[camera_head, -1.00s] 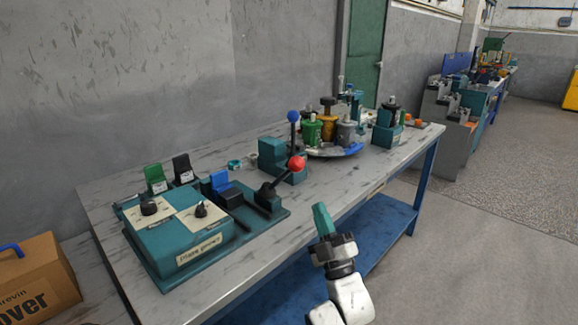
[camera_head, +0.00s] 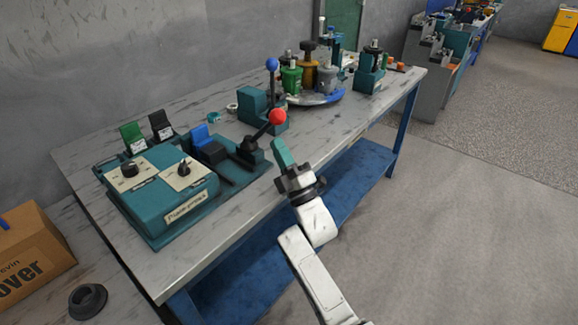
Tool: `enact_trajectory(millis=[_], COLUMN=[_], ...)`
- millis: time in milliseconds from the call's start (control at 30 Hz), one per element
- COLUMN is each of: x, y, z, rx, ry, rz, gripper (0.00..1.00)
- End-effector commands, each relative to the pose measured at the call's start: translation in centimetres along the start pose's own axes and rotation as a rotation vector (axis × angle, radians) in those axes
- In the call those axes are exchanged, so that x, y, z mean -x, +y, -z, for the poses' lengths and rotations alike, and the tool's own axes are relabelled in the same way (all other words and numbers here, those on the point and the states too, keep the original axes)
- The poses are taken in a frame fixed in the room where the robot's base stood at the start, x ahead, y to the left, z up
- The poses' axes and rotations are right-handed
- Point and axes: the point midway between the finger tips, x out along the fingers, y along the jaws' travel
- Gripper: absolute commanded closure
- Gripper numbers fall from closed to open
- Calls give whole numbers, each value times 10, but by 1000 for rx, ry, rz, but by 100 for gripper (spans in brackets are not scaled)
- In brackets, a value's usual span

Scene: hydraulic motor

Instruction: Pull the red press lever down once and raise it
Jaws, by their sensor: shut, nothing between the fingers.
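The red press lever has a red ball knob (camera_head: 277,116) on a black arm (camera_head: 259,134) that slants up to the right from the teal control base on the table. My gripper (camera_head: 281,152) is at the table's front edge, just below and right of the red knob in the picture. Its teal fingers are shut with nothing between them and point up toward the knob. A small gap shows between the fingertips and the knob; whether they differ in depth I cannot tell.
A blue-knobbed lever (camera_head: 271,64) stands upright behind the red one. A teal control box (camera_head: 163,190) with black dials lies left. A round turntable (camera_head: 316,98) with several coloured parts stands behind. A cardboard box (camera_head: 30,245) is at far left. Floor right of the table is clear.

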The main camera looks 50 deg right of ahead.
Motion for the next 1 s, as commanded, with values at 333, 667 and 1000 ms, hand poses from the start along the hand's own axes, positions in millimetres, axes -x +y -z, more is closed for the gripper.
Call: enact_trajectory(millis=[333,667,1000], x=[-27,-27,-39], y=[0,0,7], z=[0,0,3], rx=[0,0,15], ry=[0,0,0], rz=[0,1,72], gripper=[100,100,100])
